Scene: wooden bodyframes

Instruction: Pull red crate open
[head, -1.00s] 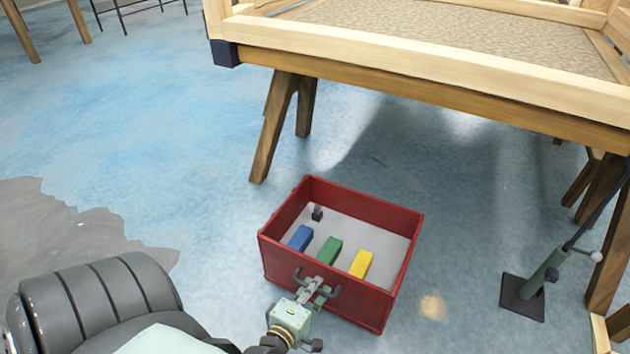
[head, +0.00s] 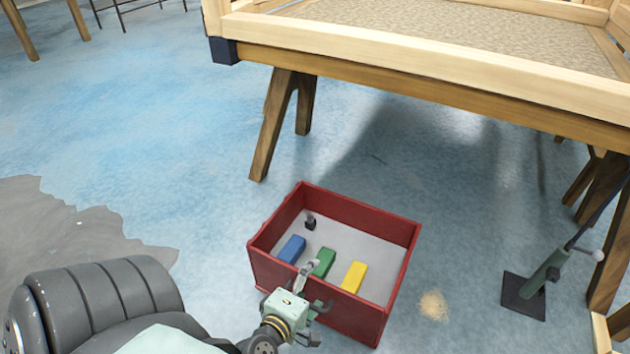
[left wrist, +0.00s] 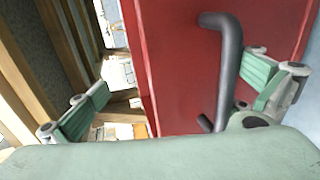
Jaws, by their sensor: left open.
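The red crate (head: 398,268) is an open-topped box on the blue floor in the head view. Its red front panel (left wrist: 178,75) fills the middle of the left wrist view. A dark bar handle (left wrist: 229,72) stands out from that panel. My left gripper (head: 317,286) is at the crate's near side, its fingers apart. In the left wrist view the handle lies between the spread fingers, closer to the right one, and they are not closed on it. In the head view the gripper hides most of the handle. My right gripper is not in view.
A blue block (head: 291,249), a green block (head: 323,262), a yellow block (head: 353,277) and a small dark object (head: 310,223) are in the crate. A wooden trestle table (head: 420,90) stands behind. A dark-based stand (head: 524,297) is at right. Floor left of the crate is clear.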

